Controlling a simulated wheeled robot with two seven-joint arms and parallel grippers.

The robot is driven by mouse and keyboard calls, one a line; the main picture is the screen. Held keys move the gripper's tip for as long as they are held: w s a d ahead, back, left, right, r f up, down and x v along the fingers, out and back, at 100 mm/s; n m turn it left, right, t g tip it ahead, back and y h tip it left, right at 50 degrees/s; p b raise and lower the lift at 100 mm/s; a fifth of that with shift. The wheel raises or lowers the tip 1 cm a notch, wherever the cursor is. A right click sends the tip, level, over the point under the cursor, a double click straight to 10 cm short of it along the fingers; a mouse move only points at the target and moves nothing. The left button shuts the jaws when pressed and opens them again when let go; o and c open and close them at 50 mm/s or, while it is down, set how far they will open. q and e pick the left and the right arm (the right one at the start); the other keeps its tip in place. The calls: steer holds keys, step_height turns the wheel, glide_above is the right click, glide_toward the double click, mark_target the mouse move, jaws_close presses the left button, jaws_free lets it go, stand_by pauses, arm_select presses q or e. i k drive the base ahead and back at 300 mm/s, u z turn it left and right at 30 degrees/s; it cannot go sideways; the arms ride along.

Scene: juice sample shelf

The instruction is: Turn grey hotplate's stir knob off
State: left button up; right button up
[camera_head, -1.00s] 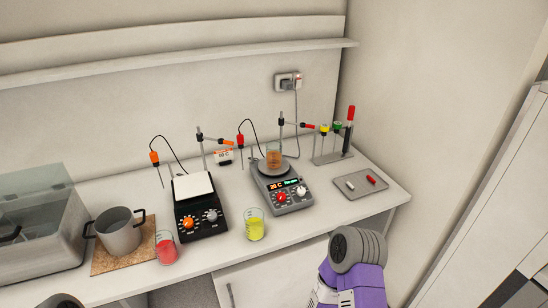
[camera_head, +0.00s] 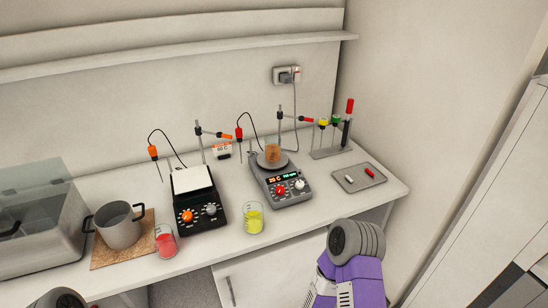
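The grey hotplate (camera_head: 285,190) stands on the bench right of centre. Its front has a lit display, a red knob (camera_head: 280,190) on the left and a white knob (camera_head: 299,184) on the right. I cannot read which knob is the stir knob. A beaker of orange-brown liquid (camera_head: 272,153) sits on its round plate. My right arm shows at the lower right, below the bench front and apart from the hotplate; its gripper fingers are not visible. Only a dark bit of my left arm shows at the bottom left edge, with no gripper visible.
A black hotplate (camera_head: 205,216) stands to the left. Beakers of yellow liquid (camera_head: 253,219) and red liquid (camera_head: 166,243) stand near the front edge. A small tray (camera_head: 345,184) and a rack (camera_head: 330,152) are at the right. A pot (camera_head: 118,229) is at the left.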

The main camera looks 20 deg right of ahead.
mark_target(300, 184)
steer(key=z, duration=1.05)
steer(key=i, duration=0.3)
